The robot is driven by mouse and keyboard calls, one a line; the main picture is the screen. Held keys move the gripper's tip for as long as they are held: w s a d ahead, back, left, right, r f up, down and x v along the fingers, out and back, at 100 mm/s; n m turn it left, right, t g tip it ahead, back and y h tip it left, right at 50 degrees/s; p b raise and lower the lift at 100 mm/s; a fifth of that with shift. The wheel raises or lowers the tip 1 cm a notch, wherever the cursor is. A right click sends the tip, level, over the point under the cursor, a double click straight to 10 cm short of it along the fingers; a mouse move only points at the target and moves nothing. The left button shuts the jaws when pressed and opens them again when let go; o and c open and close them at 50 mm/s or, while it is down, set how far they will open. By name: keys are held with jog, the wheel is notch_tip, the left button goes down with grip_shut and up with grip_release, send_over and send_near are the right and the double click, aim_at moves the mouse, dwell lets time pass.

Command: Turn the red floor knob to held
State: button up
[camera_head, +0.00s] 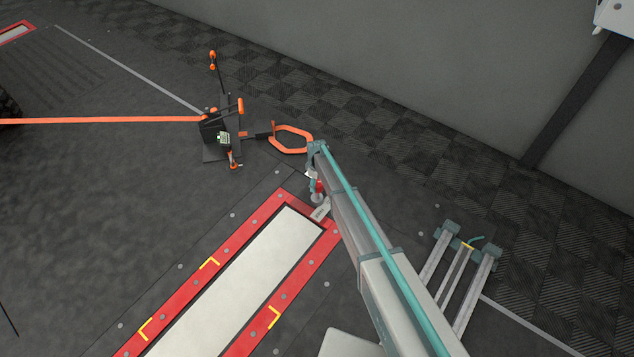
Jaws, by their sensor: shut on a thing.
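The red floor knob (319,186) shows as a small red patch at the far right corner of the red-framed floor plate, beside a pale grey bracket (321,210). My gripper (317,196) is at the end of my arm, low over this corner, and is shut on the red knob. My arm hides part of the knob, and the fingers are very small here. The knob's turned position cannot be read.
A red-framed floor plate (222,268) with a pale roller strip stands left of my arm. A black floor stand (212,135) with orange handles and an orange loop (291,139) stands beyond. An orange strap (100,121) runs left from it. A grey rail frame (462,270) lies right.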

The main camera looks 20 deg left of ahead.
jog(key=shift+n, duration=0.3)
jog(key=o, duration=1.2)
jog(key=shift+c, duration=0.2)
jog(key=shift+r, duration=0.15)
notch_tip(320, 180, up, 12)
